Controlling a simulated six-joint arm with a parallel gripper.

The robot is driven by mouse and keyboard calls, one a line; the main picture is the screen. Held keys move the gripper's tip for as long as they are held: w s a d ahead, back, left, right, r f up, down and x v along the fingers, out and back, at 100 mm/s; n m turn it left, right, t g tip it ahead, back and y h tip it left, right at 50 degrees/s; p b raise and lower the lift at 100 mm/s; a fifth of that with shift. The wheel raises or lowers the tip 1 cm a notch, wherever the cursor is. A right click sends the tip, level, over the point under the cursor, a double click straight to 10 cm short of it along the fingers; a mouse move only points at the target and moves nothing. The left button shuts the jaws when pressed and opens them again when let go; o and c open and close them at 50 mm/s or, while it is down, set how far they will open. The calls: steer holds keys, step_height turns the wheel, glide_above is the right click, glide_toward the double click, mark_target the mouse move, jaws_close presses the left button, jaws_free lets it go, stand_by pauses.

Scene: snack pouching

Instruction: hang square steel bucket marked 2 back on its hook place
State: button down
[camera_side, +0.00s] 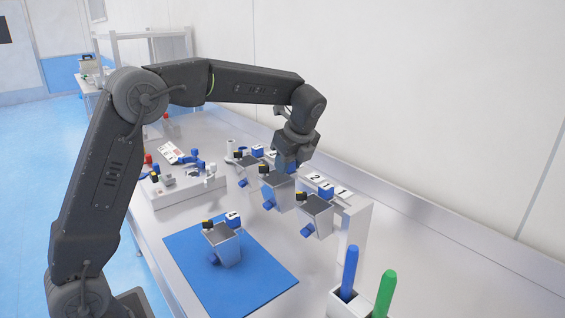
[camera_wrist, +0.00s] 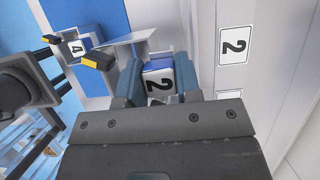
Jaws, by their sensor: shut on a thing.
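The square steel bucket marked 2 (camera_side: 277,191) is at the front side of the white rack, in the middle of the row in the side view. My gripper (camera_side: 287,164) is shut on its blue handle block. In the wrist view my gripper (camera_wrist: 158,82) has a finger on each side of the block marked 2 (camera_wrist: 158,80), and part of the steel bucket (camera_wrist: 124,48) shows beyond it. The rack's label 2 (camera_side: 315,178) lies to the right of the bucket; this label also shows in the wrist view (camera_wrist: 234,45). I cannot tell whether the bucket rests on its hook.
One bucket (camera_side: 318,208) hangs nearer the camera by label 1 (camera_side: 343,192). Another (camera_side: 246,167) hangs on the far side. The bucket marked 4 (camera_side: 224,246) stands on the blue mat (camera_side: 264,278). A white holder with blue and green pens (camera_side: 350,272) stands at the front.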

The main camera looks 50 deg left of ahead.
steer(key=shift+w+f, duration=1.7)
steer(key=shift+w, duration=0.2)
steer(key=shift+f, duration=0.2)
steer(key=c, duration=0.7)
jaws_free()
steer(key=shift+c, duration=0.2)
